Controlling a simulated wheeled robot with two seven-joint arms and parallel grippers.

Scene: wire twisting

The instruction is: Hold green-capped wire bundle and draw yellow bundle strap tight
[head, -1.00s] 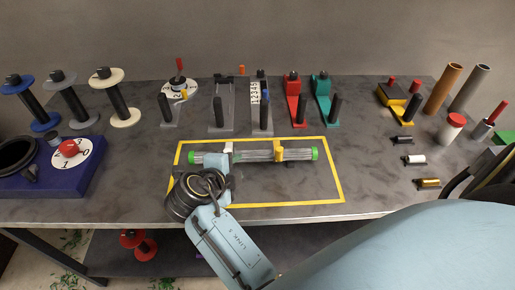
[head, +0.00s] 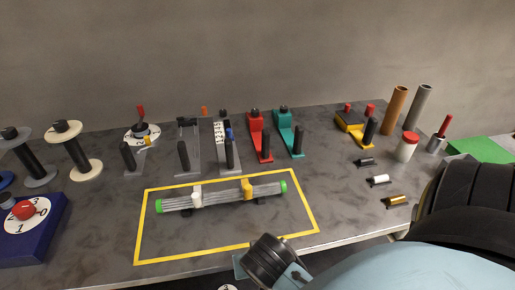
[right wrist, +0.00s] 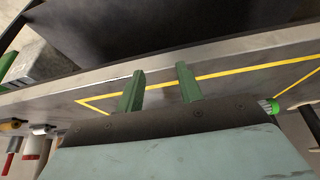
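The wire bundle (head: 221,197) lies inside the yellow taped rectangle on the table, with a green cap on each end. A white strap (head: 196,195) is around its left half and a yellow strap (head: 247,188) around its right half. I cannot tell how tight either strap is. One green cap (right wrist: 270,106) shows at the right of the right wrist view. My right gripper (right wrist: 160,78) is open and empty, its green fingers near the table's front edge and apart from the bundle. My left gripper is not in view.
Red and teal stands (head: 288,130), grey stands (head: 187,145) and several spools line the table behind the rectangle. Small black, white and gold cylinders (head: 397,200) lie at right. The yellow tape (head: 228,252) encloses clear table around the bundle.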

